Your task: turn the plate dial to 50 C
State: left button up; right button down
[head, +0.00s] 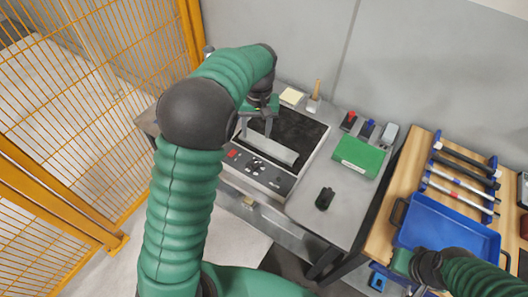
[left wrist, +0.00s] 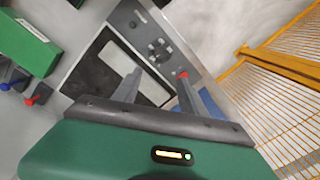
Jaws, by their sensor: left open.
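The plate (head: 300,128) is a grey-framed unit with a black top, on the grey bench. A pale bar (head: 270,148) lies across its top. Its control panel (head: 258,172) is along the near edge, with dark round controls and a red one at the left. In the left wrist view the panel (left wrist: 150,32) shows a cluster of dark knobs around a dial (left wrist: 158,50); its setting is too small to read. My left gripper (head: 257,128) is open and empty above the plate, its fingers (left wrist: 157,88) apart. My right gripper (head: 402,262) shows partly beside the blue tray; its jaws are unclear.
A green box (head: 359,156), a black object (head: 325,198) and small red and blue items stand right of the plate. A wooden table (head: 398,190) carries a blue tray (head: 450,222) and a tool rack. Yellow fencing (head: 70,110) stands on the left.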

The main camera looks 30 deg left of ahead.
pick_arm(q)
notch_tip(320, 180, down, 3)
jog(key=s+d, duration=0.1)
send_near(255, 164)
jog(key=d, duration=0.1)
jog(key=f, duration=0.2)
jog(key=a+f, duration=0.1)
jog(key=f, duration=0.2)
jog(key=a+f, duration=0.1)
jog(key=f, duration=0.2)
jog(key=shift+a, duration=0.15)
jog(key=shift+s+f, duration=0.1)
jog(key=shift+f, duration=0.3)
jog(key=shift+d, duration=0.8)
jog(key=shift+c, duration=0.8)
jog(key=shift+r, duration=0.1)
jog(key=shift+c, duration=1.1)
jog(key=shift+a, duration=0.5)
grip_shut()
jog(key=shift+d, duration=0.25)
pick_arm(e)
jog(key=shift+s+d+f, duration=0.1)
jog(key=shift+s+d, duration=0.05)
jog(key=shift+d, duration=0.3)
jog(key=shift+s+d+f, duration=0.1)
jog(key=shift+s+d, duration=0.05)
jog(key=shift+d, duration=0.25)
